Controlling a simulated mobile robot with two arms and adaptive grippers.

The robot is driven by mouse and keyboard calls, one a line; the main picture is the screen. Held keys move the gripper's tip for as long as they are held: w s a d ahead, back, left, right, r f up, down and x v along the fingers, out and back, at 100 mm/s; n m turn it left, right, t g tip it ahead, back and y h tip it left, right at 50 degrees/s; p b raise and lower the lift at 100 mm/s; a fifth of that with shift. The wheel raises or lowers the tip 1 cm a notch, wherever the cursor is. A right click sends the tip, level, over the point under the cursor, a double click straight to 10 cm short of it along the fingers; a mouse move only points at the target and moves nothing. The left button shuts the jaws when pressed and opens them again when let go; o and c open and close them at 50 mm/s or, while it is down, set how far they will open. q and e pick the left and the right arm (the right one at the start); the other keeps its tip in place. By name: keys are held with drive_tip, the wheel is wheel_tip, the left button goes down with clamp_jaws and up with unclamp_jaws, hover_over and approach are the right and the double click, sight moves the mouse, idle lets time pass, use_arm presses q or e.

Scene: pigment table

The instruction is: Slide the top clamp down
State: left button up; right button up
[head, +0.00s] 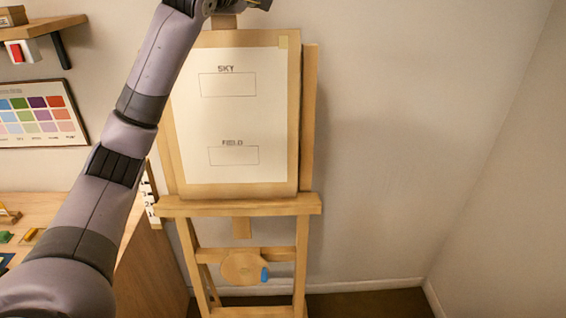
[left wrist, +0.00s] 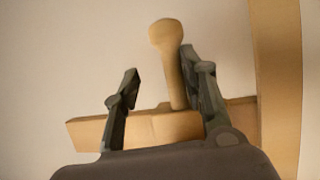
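The top clamp (head: 224,21) is a wooden piece at the upper edge of the easel board, mostly cut off by the top of the head view. In the left wrist view, a round-headed wooden knob (left wrist: 166,40) stands out from a wooden block (left wrist: 85,133). My left gripper (left wrist: 163,75) is open, with the knob between its two dark fingers. The knob is close to the right finger; whether they touch I cannot tell. A clear gap separates it from the left finger. In the head view this gripper is at the top edge, partly cut off. My right gripper is in neither view.
The easel's board holds a white sheet (head: 220,118) marked SKY and FIELD. Below are a wooden ledge (head: 240,207) and a round palette (head: 242,267). A wooden table (head: 145,270) and color chart (head: 40,114) are at left. The right side is free floor and wall.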

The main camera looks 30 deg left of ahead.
use_arm(q)
drive_tip(key=s+d+f+b, duration=0.1)
drive_tip(key=s+d+b, duration=0.2)
drive_tip(key=s+b, duration=0.9)
drive_tip(key=w+d+f+m+g+h+p, duration=0.1)
drive_tip(key=w+d+f+m+g+p, duration=0.15)
drive_tip(key=f, duration=0.65)
drive_tip(key=w+d+f+m+g+p, duration=0.1)
drive_tip(key=w+d+f+m+p, duration=0.2)
drive_tip(key=f, duration=0.7)
wheel_tip(320, 180, down, 20)
drive_tip(key=w+d+m+g+h+b, duration=0.1)
drive_tip(key=w+d+m+g, duration=0.1)
drive_tip(key=m, duration=0.2)
drive_tip(key=shift+w+d+f+b, duration=0.25)
drive_tip(key=shift+d+b, duration=0.1)
drive_tip(key=shift+m+g, duration=0.25)
